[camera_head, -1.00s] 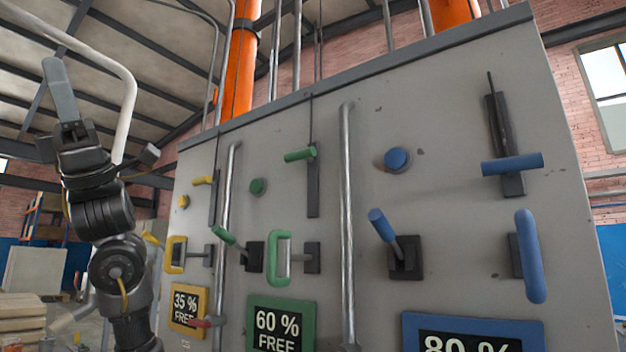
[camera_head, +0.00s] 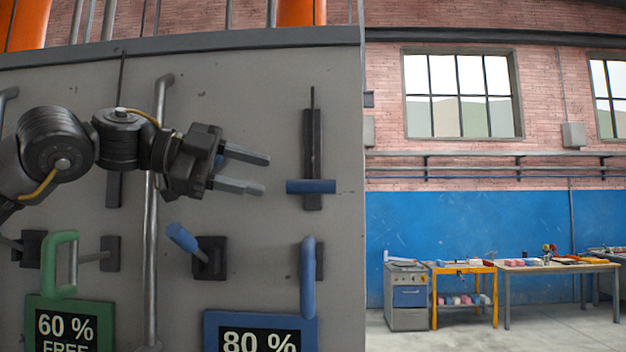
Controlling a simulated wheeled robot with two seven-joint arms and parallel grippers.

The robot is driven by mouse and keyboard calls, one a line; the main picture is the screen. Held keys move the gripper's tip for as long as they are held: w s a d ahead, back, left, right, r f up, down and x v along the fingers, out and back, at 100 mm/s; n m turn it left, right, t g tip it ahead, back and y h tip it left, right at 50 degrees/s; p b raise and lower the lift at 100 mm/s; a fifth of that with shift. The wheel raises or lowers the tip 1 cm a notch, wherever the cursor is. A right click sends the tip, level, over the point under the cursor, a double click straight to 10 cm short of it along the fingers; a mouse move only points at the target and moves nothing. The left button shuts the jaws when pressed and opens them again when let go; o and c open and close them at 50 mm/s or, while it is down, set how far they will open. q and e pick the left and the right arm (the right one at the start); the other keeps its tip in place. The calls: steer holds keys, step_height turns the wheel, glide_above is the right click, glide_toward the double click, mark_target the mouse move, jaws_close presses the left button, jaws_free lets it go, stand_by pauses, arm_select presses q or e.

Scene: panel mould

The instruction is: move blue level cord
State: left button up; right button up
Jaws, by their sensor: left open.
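The blue level cord shows on the panel as a blue crossbar (camera_head: 311,187) on a dark vertical slot plate (camera_head: 312,140), with a thin cord rising from its top. My left gripper (camera_head: 253,172) is open and empty, with its two grey fingers pointing right toward the blue crossbar. In the picture the fingertips stop a little left of the crossbar, apart from it. The round blue button is mostly hidden behind my left gripper. My right gripper is not in view.
A blue-tipped lever (camera_head: 183,238) and a blue loop handle (camera_head: 308,278) sit below, above the blue "80 %" sign (camera_head: 260,330). A vertical metal pipe (camera_head: 151,230) and a green handle (camera_head: 60,264) are to the left. Workbenches (camera_head: 557,267) stand far right.

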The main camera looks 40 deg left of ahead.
mark_target(309, 186)
arm_select(q)
steer(key=p+x, duration=0.4)
steer(key=x, duration=0.5)
steer(key=shift+r, duration=0.15)
steer(key=shift+w+d+f, duration=0.25)
steer(key=shift+w+d, duration=0.15)
steer(key=shift+w, duration=0.15)
steer(key=shift+c, duration=0.3)
jaws_close()
